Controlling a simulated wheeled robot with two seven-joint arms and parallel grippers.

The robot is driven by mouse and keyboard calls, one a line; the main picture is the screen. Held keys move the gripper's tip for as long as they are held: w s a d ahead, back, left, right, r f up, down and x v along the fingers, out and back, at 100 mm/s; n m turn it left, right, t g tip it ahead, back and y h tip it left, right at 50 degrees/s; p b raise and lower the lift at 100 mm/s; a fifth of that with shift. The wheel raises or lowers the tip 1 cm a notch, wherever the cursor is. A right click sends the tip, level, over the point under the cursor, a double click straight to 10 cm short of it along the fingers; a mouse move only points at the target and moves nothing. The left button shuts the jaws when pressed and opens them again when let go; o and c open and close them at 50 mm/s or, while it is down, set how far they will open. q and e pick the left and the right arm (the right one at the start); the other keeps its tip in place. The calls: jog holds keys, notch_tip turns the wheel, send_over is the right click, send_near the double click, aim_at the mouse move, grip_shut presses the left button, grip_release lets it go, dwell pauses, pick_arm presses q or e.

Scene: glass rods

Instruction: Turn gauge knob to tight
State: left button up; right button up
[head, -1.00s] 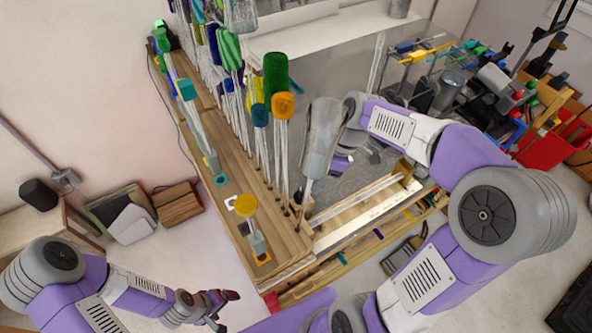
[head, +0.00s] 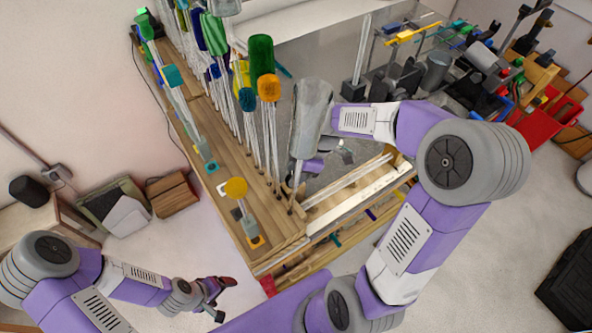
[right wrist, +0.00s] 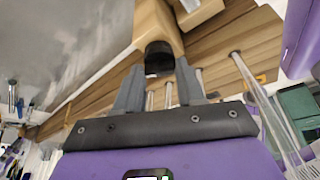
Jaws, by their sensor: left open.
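In the right wrist view a round black knob (right wrist: 159,57) sits on the end of a tan block (right wrist: 153,22); it looks like the gauge knob. My right gripper (right wrist: 160,66) has its grey fingers on either side of the knob, very close to it. I cannot tell whether they touch it. No tight marking can be read. My left gripper (head: 218,296) is open and empty, low and left of the bench.
A wooden bench (head: 236,215) carries several upright glass rods with coloured tops. A yellow-topped piece (head: 236,188) stands near its front corner. A red bin (head: 540,118) and tools crowd the right.

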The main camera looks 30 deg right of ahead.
jog(key=c, duration=0.5)
jog(key=shift+w+n+g+b, duration=0.15)
jog(key=shift+n+g+b, duration=0.35)
jog(key=shift+n+b, duration=0.55)
jog(key=shift+w+n+g+b, duration=0.15)
jog(key=shift+n+g+b, duration=0.4)
jog(key=shift+n, duration=1.3)
jog(key=shift+r, duration=0.1)
jog(key=o, duration=1)
jog(key=shift+o, duration=0.2)
